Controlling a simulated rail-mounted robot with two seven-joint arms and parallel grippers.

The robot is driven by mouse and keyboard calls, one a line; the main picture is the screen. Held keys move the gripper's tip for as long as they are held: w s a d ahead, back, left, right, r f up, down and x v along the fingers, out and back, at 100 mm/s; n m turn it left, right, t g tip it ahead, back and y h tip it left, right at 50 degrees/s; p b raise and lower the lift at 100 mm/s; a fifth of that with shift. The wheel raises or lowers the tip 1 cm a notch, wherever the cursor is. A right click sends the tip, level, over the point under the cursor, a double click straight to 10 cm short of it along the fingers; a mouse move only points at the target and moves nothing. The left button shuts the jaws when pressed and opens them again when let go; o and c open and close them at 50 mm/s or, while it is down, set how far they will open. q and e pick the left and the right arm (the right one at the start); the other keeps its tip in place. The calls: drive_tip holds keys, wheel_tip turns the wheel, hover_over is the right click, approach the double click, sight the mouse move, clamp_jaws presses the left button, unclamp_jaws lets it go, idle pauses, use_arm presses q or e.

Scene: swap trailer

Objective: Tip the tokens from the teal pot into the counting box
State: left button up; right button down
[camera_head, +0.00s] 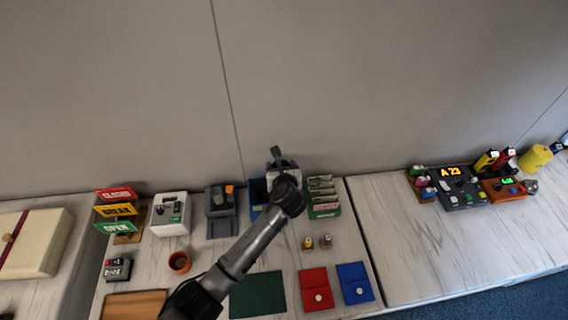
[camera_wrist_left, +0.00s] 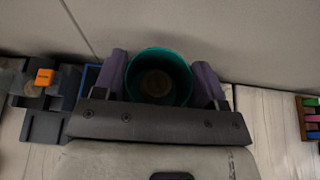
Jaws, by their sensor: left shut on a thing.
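The teal pot (camera_wrist_left: 128,80) is between the two purple-grey fingers of my left gripper (camera_wrist_left: 162,82), which is shut on it. I look into its round mouth in the left wrist view. A brownish round patch lies at its bottom; I cannot tell whether it is tokens. In the head view my left gripper (camera_head: 281,168) is at the back of the table, and the arm hides the pot. A blue-walled box (camera_head: 257,188), perhaps the counting box, shows just left of the gripper, partly hidden. Its blue edge (camera_wrist_left: 90,76) shows left of the pot in the wrist view. My right gripper is not in view.
A grey device with an orange block (camera_head: 229,189) stands left of the blue box. A green box of cards (camera_head: 322,198) stands close to the right. Two small bottles (camera_head: 317,242) stand in front. The wall is close behind.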

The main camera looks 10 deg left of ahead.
use_arm(q)
drive_tip(key=shift+d+f, duration=0.4)
drive_tip(key=shift+f+n+t+h, duration=0.35)
drive_tip(key=shift+n+h, duration=0.25)
drive_tip(key=shift+n, duration=0.3)
drive_tip(key=n+h, duration=0.1)
drive_tip(key=f+n+t+h, duration=0.1)
drive_tip(key=n, duration=0.1)
drive_tip(key=shift+s+a+f+n, duration=0.1)
drive_tip(key=shift+s+a+n, duration=0.1)
drive_tip(key=shift+n, duration=0.1)
drive_tip(key=shift+a+f+n+t+b, duration=0.3)
drive_tip(key=shift+n+t+b, duration=0.25)
drive_tip(key=shift+n+b, duration=0.25)
drive_tip(key=n+b, duration=0.1)
drive_tip(key=b, duration=0.1)
drive_tip(key=a+f+n+t+h+b, duration=0.1)
drive_tip(key=n+b, duration=0.1)
drive_tip(key=b, duration=0.1)
drive_tip(key=shift+s+h, duration=0.15)
drive_tip(key=shift+h, duration=0.15)
drive_tip(key=shift+d+r, duration=0.1)
drive_tip(key=shift+r, duration=0.1)
drive_tip(key=shift+s+a+f+n+t, duration=0.2)
drive_tip(key=shift+a+f+n+t, duration=0.1)
drive_tip(key=shift+n+t, duration=0.3)
